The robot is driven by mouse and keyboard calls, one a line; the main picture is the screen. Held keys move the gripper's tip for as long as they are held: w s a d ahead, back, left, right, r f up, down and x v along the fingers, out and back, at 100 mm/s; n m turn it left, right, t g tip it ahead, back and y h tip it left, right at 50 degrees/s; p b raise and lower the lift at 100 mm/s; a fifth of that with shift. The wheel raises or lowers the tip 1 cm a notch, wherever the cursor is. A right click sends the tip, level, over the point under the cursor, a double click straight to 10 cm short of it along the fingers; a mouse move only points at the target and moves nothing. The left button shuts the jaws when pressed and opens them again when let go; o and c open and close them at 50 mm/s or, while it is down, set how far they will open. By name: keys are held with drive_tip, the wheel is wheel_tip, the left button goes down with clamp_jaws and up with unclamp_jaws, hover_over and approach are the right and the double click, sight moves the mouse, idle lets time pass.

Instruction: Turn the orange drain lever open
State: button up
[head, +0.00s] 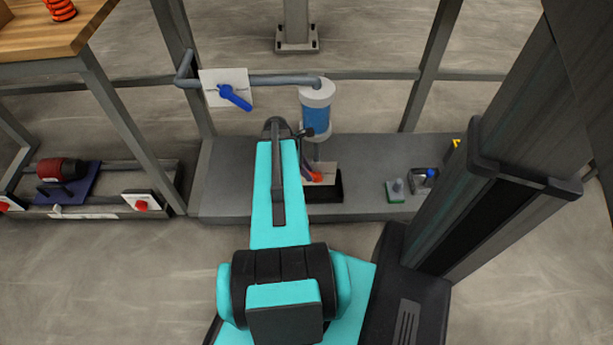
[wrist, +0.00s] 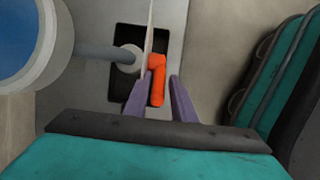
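The orange drain lever (wrist: 157,88) shows in the wrist view, mounted by a thin pale plate (wrist: 149,40) seen edge-on. Its handle lies between the two purple fingers of my gripper (wrist: 160,76). The fingers are apart; the left one is close beside the lever, and a gap shows on the right. I cannot tell whether the left finger touches it. In the head view the lever (head: 315,176) is a small orange patch in front of its pale plate (head: 326,170), below the blue-banded cylinder (head: 316,112). My arm hides most of my gripper there.
A blue lever (head: 235,97) on a white plate sits on the pipe at upper left. Small green and dark parts (head: 394,190) stand on the grey base (head: 365,205) to the right. A dark recess (wrist: 126,55) lies beneath the drain pipe. A wooden table (head: 45,28) stands at far left.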

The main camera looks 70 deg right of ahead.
drive_tip(key=shift+s+f, duration=0.15)
drive_tip(key=shift+f, duration=0.2)
